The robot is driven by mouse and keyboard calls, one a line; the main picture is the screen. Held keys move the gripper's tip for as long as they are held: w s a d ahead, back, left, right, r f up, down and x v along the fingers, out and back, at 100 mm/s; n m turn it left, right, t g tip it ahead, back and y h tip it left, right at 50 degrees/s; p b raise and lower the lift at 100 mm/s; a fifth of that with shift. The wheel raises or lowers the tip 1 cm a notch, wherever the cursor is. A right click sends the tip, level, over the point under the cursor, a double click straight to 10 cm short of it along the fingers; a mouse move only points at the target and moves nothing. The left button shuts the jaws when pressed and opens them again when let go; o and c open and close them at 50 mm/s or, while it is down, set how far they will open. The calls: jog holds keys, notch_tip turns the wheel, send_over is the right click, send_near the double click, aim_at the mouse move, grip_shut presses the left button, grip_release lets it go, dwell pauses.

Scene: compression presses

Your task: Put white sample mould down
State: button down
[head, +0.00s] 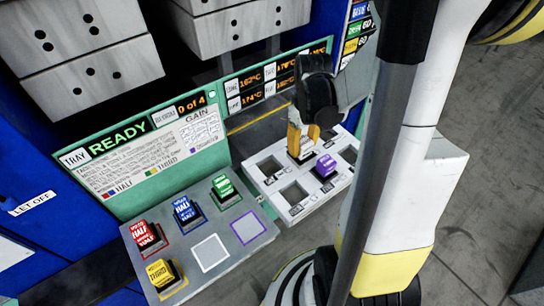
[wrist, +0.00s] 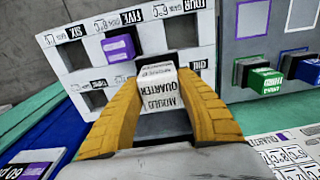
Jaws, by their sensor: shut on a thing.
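My gripper (head: 301,140) is shut on the white sample mould (wrist: 164,88), which reads QUARTER in the wrist view. The yellow fingers of my gripper (wrist: 160,95) close on it from both sides. The mould is at the white socket block (head: 258,159), over or in its middle area, beside the purple mould (head: 326,166). I cannot tell whether it is seated in a socket or just above one. In the head view my gripper mostly hides it. The grey tray plate (head: 188,265) has a white-outlined square (head: 210,253) that is empty.
The plate also holds a red mould (head: 146,236), a blue mould (head: 187,212), a green mould (head: 223,188) and a yellow mould (head: 162,274). A purple-outlined square (head: 247,228) is empty. Press blocks (head: 80,55) hang above. A green READY panel (head: 140,150) stands behind.

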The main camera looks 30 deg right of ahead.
jog(key=shift+w+a+f+b, duration=0.65)
jog(key=shift+w+a+f, duration=0.35)
jog(key=shift+w+f, duration=0.5)
jog(key=shift+w+a+f+b, duration=0.7)
jog(key=shift+w+a+f, duration=0.45)
jog(key=shift+f, duration=0.7)
jog(key=shift+w+a+f+b, duration=0.65)
jog(key=shift+w+a+f, duration=0.25)
jog(key=shift+w+f, duration=0.65)
jog(key=shift+s+f, duration=0.1)
jog(key=shift+f, duration=0.1)
jog(key=shift+f, duration=0.15)
jog(key=c, duration=0.9)
grip_release()
